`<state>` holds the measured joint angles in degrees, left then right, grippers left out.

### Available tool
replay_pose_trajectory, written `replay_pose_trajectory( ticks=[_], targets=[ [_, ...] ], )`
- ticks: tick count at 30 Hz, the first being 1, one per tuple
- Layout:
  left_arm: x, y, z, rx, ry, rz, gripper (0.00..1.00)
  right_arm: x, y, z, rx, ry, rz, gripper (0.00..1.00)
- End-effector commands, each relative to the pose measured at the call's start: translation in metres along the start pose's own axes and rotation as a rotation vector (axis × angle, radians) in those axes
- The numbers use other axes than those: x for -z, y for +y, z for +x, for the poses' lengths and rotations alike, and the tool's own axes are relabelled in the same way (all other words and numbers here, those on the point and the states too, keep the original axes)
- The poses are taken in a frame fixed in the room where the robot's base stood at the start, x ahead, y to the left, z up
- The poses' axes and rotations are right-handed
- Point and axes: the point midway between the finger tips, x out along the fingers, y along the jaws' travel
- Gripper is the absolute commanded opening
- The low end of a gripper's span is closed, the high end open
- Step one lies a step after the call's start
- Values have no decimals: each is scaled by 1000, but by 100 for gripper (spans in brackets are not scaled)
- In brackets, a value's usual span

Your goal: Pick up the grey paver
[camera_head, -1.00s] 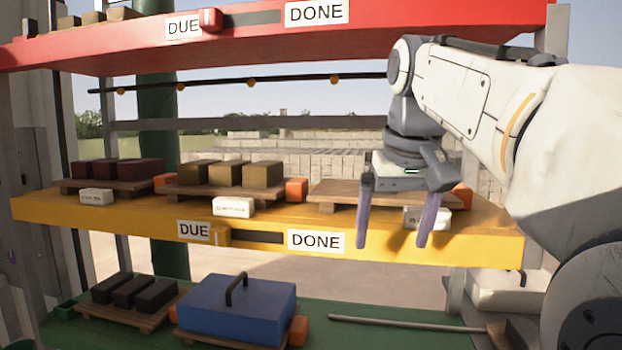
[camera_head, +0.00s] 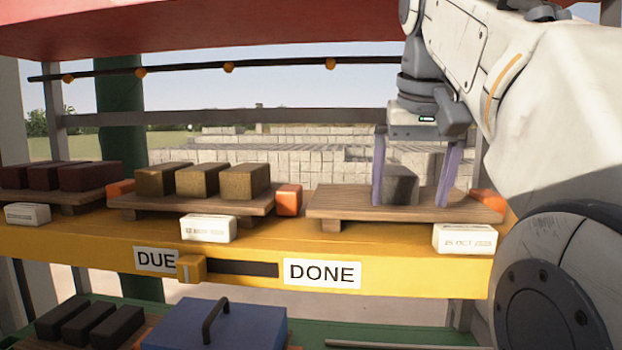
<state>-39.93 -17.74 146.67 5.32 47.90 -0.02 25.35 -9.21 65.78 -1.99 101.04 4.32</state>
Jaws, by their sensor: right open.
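The grey paver (camera_head: 401,187) is a dark grey block on the right-hand wooden pallet (camera_head: 335,200) of the yellow shelf. My right gripper (camera_head: 409,204) is open and points down, with a purple finger on either side of the paver. There is a gap between the paver and the right finger; the left finger overlaps the paver's left edge, and I cannot tell whether they touch. My left gripper is out of view.
The yellow shelf (camera_head: 420,272) also bears a pallet of brown blocks (camera_head: 197,180) and one of dark red blocks (camera_head: 58,177). An orange block (camera_head: 288,199) stands between pallets. A white label block (camera_head: 463,239) sits in front. The red shelf (camera_head: 250,22) is overhead.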

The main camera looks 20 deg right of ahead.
Motion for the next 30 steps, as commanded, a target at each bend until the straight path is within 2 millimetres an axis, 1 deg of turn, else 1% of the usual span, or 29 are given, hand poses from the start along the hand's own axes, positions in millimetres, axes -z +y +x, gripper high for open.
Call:
replay_pose_trajectory(
  ticks=[2, 5, 9, 12, 17, 20, 24, 27, 30],
  targets=[
    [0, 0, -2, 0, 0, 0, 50, 5, 2, 1, -1, 0, 3, 100],
    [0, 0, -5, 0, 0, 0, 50, 20, 6, 7, -4, -2, 9, 100],
    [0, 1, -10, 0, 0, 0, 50, 44, 13, 16, -7, -2, 19, 100],
    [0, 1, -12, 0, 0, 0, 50, 56, 15, 22, -8, 0, 22, 100],
    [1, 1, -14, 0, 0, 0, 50, 66, 16, 26, -8, 0, 22, 100],
    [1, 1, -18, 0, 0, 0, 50, 76, 16, 30, -8, -2, 21, 100],
    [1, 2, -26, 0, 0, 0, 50, 99, 15, 38, -8, -1, 20, 100],
    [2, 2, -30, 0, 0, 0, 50, 112, 15, 45, -7, -1, 19, 100],
    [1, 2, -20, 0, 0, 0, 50, 109, 15, 57, -7, 0, 18, 100]
  ],
)
